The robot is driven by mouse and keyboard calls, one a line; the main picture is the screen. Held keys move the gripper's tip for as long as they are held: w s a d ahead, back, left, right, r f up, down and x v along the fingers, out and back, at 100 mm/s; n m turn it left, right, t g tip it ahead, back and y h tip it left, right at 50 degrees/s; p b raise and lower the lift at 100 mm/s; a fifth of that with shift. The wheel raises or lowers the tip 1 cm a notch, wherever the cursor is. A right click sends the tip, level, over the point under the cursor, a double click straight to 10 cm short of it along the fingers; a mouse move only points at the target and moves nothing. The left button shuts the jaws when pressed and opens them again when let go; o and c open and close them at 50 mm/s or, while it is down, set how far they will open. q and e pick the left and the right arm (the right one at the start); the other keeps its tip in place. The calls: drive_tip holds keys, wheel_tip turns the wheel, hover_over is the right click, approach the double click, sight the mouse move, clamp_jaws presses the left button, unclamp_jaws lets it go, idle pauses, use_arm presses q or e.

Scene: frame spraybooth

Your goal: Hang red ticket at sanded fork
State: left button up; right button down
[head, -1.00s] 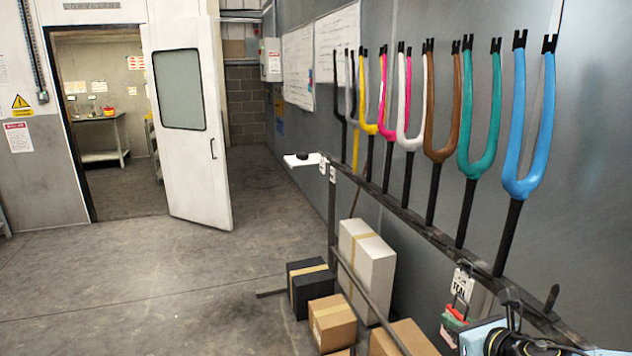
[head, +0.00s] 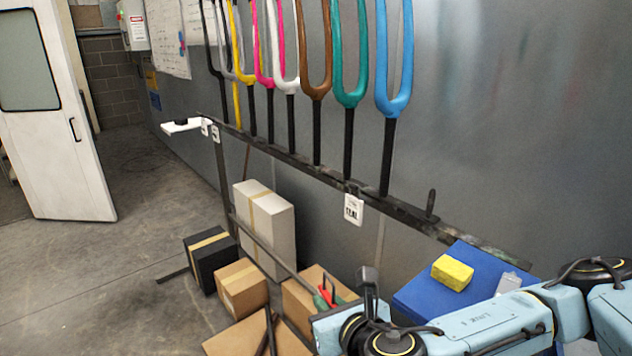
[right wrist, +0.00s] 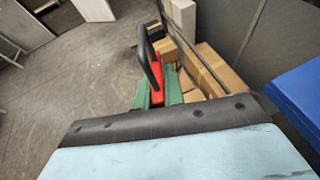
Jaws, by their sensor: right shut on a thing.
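My right gripper (head: 328,295) has green fingers and is shut on the red ticket (head: 325,299), in front of the cardboard boxes and below the rail. In the right wrist view the red ticket (right wrist: 183,78) shows between the green fingers (right wrist: 158,94), beside a black loop. The ticket's face is largely hidden. Bike forks stand on a dark rail (head: 290,158): black, grey, yellow (head: 247,75), pink, white, brown (head: 315,80), teal (head: 349,90) and blue (head: 394,100). Which one is sanded I cannot tell. My left gripper is out of view.
An empty peg (head: 431,205) stands right of the blue fork. A yellow block (head: 452,272) rests on a blue surface (head: 415,297). Boxes (head: 240,288) stand below.

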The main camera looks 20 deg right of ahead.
drive_tip(key=w+d+r+n+y+p, duration=0.1)
drive_tip(key=w+d+r+p, duration=0.2)
drive_tip(key=w+d+p, duration=0.2)
drive_tip(key=w+d+r+n+y+p, duration=0.2)
drive_tip(key=w+d+p, duration=0.4)
drive_tip(key=d, duration=0.3)
drive_tip(key=shift+w+d+r+g+y+p, duration=0.15)
drive_tip(key=shift+w+r+g+y+p, duration=0.15)
drive_tip(key=shift+r+g+p, duration=0.2)
drive_tip(key=w+d+f+b, duration=0.2)
drive_tip(key=d+f+b, duration=0.1)
drive_tip(key=d+b, duration=0.2)
drive_tip(key=w+d+f+b, duration=0.1)
drive_tip(key=d+f+b, duration=0.3)
drive_tip(key=d, duration=0.4)
drive_tip(key=shift+w+d+f+b, duration=0.3)
drive_tip(key=shift+w+b, duration=0.1)
drive_tip(key=shift+b, duration=0.45)
drive_tip(key=shift+a, duration=0.1)
